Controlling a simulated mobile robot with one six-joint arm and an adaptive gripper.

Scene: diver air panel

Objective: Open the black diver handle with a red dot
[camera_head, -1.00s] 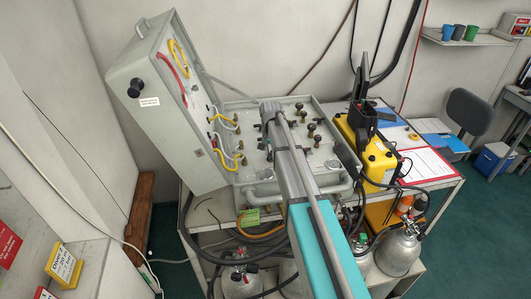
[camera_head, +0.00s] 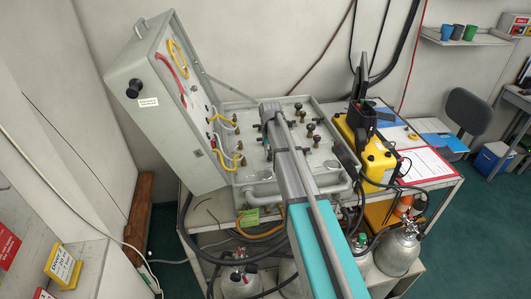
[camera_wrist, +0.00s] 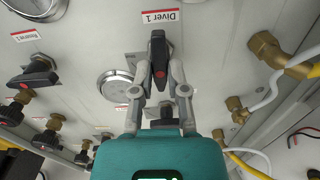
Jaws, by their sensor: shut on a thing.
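The black diver handle (camera_wrist: 158,50) with a red dot sits under the "Diver 1" label (camera_wrist: 160,16) in the wrist view. It points lengthwise between my gripper's fingers. My gripper (camera_wrist: 160,80) is shut on this handle, one finger on each side. In the head view, my arm hides the handle and most of my gripper. A second black handle with a red dot (camera_wrist: 32,72) is at the left, under the "Reserve 1" label (camera_wrist: 24,35).
A round gauge (camera_wrist: 115,85) is left of the held handle. Brass fittings (camera_wrist: 265,48) with white and yellow hoses are at the right. In the head view, the panel's open lid (camera_head: 160,110) stands at the left and a yellow case (camera_head: 372,155) at the right.

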